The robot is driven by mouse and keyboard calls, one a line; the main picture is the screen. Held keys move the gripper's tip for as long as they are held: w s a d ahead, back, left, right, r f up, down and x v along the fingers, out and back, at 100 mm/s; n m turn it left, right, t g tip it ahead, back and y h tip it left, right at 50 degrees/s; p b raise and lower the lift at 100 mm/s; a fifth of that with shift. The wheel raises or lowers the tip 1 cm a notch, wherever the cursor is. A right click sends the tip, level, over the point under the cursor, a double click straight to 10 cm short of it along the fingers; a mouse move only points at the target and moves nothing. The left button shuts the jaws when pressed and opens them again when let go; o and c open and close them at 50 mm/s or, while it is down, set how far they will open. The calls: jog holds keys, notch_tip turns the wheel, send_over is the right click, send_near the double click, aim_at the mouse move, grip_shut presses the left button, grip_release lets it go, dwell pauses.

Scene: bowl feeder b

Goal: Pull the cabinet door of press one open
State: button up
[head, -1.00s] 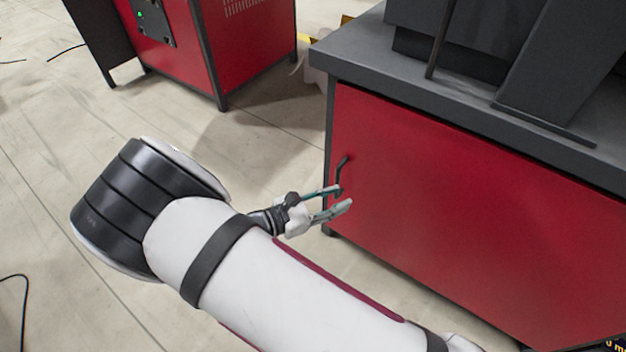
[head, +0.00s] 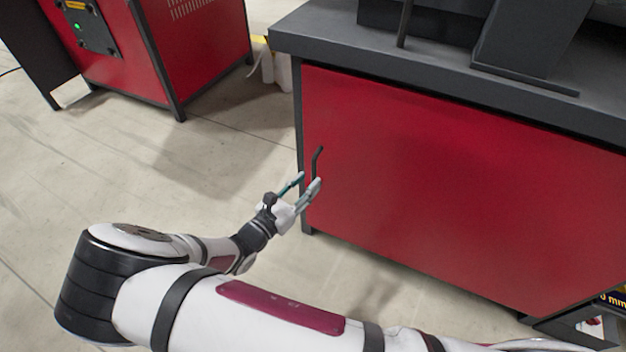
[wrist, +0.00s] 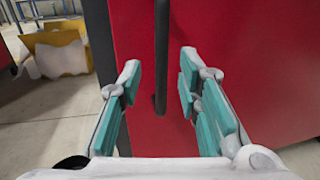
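The red cabinet door (head: 440,190) of the press is closed under a dark grey top. Its black vertical bar handle (head: 317,160) is near the door's left edge. My gripper (head: 308,183) is open at the lower part of the handle. In the wrist view, the handle (wrist: 161,60) stands upright between the lines of the two teal-padded fingers of my gripper (wrist: 158,85), with a gap on each side. I cannot tell how deep the handle lies between the fingertips.
A second red machine (head: 130,50) with a control panel stands at the upper left. White and yellow objects (wrist: 60,50) stand on the floor behind the cabinet's left side. The concrete floor (head: 230,160) left of the door is clear.

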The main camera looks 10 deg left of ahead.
aim_at(313, 177)
jog(key=shift+b+x, duration=0.45)
jog(key=shift+x, duration=1.45)
grip_shut()
jog(key=shift+s, duration=0.1)
